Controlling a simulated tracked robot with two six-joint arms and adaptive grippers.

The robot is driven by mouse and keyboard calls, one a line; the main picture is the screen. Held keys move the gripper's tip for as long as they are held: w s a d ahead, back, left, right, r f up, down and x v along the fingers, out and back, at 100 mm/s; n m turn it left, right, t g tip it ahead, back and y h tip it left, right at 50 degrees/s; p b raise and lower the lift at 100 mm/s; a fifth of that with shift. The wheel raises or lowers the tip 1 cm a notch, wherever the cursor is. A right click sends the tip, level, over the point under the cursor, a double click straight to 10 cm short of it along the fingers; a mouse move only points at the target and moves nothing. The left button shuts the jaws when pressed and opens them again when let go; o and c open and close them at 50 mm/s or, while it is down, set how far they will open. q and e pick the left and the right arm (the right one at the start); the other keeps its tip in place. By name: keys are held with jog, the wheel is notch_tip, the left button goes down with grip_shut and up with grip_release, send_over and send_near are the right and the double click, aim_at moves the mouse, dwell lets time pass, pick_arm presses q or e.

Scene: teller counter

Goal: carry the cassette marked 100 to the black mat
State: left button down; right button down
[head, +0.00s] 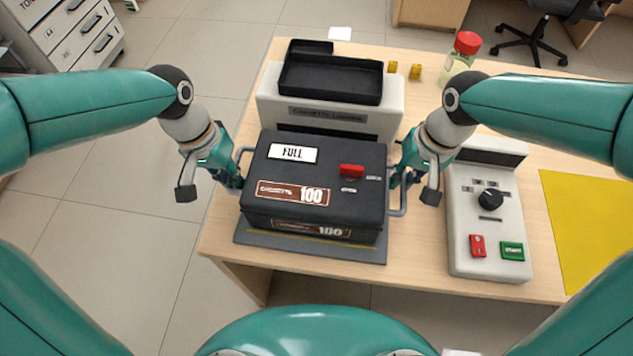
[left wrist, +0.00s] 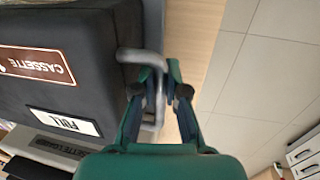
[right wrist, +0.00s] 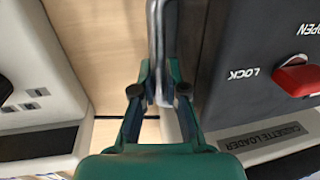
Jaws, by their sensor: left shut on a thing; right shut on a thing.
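The dark cassette marked 100 (head: 330,205) has a FULL label and a red latch (head: 351,170) on top, and a grey handle on each side. It is level over a dark grey plate (head: 362,254) in front of the cassette loader; I cannot tell whether it touches the plate. My left gripper (head: 232,178) is shut on the left handle, also seen in the left wrist view (left wrist: 152,62). My right gripper (head: 398,180) is shut on the right handle, seen in the right wrist view (right wrist: 160,60). I cannot make out a separate black mat.
The white cassette loader (head: 390,115) with a black tray (head: 330,78) stands behind. A control box (head: 488,245) with a knob stands close on the right, then a yellow mat (head: 590,215). A red-capped bottle (head: 463,55) is behind. The desk's left edge is near my left gripper.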

pick_arm(q)
jog(key=shift+w+r, duration=0.1)
jog(key=shift+r, duration=0.05)
pick_arm(e)
jog(key=shift+w+r, duration=0.1)
jog(key=shift+r, duration=0.05)
